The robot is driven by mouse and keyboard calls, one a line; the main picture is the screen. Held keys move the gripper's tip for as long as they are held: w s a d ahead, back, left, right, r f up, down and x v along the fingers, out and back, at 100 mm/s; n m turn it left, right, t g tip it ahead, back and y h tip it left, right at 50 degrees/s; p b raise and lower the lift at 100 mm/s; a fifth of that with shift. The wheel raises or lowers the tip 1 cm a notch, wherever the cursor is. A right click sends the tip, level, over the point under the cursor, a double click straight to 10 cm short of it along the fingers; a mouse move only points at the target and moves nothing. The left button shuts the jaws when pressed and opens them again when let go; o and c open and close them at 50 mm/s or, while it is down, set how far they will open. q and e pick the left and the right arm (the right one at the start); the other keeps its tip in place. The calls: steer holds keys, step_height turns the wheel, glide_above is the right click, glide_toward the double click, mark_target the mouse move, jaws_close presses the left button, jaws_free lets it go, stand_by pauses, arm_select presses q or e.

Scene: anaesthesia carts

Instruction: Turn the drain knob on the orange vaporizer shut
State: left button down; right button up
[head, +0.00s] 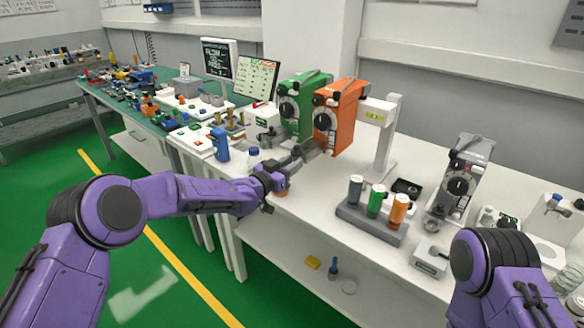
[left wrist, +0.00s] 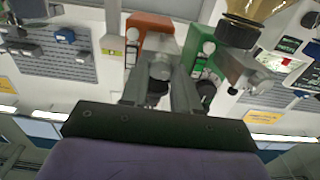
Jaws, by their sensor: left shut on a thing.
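The orange vaporizer (head: 347,118) stands upright on the white bench, right beside the green vaporizer (head: 291,105). It has a black dial on its front. In the left wrist view the orange vaporizer (left wrist: 148,26) is at the top centre, with the green one (left wrist: 197,48) to its right. My left gripper (head: 312,148) reaches to the low front of the orange vaporizer. In the left wrist view its two fingers (left wrist: 159,94) are closed around a small dark knob (left wrist: 155,88), which they partly hide. Its turn position cannot be read. My right gripper is out of view.
A grey rack (head: 365,222) with grey, green and orange bottles stands to the right. A grey vaporizer (head: 461,180) is farther right. The bench front between gripper and rack is mostly clear.

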arm_select(q)
steer(key=shift+m+b, duration=0.6)
steer(key=shift+m, duration=0.3)
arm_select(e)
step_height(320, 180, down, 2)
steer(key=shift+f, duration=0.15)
arm_select(q)
steer(key=c, duration=0.8)
jaws_free()
steer(key=b+v, duration=0.2)
steer(key=v, duration=0.8)
steer(key=shift+s, duration=0.3)
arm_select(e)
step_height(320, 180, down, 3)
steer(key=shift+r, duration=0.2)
